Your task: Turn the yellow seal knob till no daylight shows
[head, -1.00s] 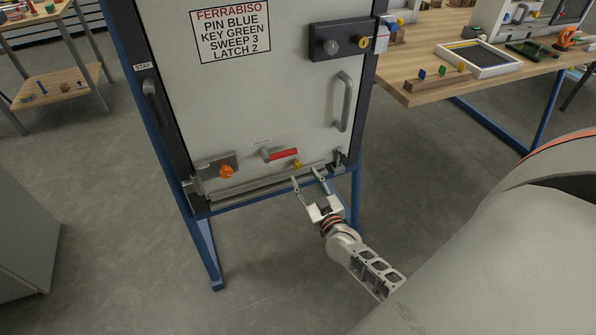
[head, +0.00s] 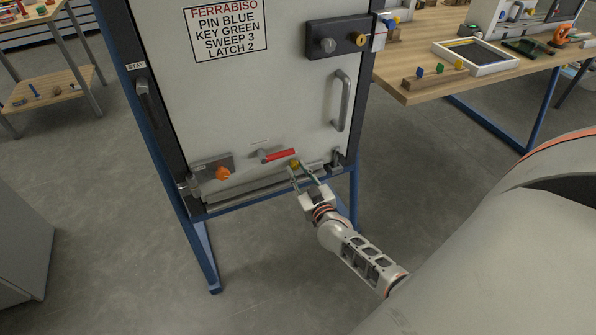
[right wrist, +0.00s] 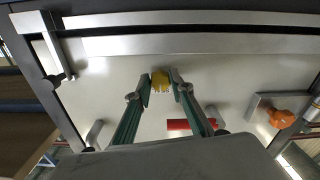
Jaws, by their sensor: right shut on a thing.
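The yellow seal knob (head: 294,164) sits low on the white cabinet door (head: 290,100), just right of the red-handled lever. My right gripper (head: 300,170) reaches up to it from below, and its fingers partly cover it. In the right wrist view, the yellow knob (right wrist: 160,81) sits between the two fingertips of my right gripper (right wrist: 161,86), which is shut on it. A grey metal seal strip (right wrist: 200,44) runs along the door's bottom edge. I cannot tell whether daylight shows along it. My left gripper is not in view.
The red-handled lever (head: 279,155) is close to the left of the knob. An orange knob (head: 222,173) on a grey plate is farther left. A vertical door handle (head: 341,100) stands above right. A wooden workbench (head: 420,88) is at the right. Floor below is clear.

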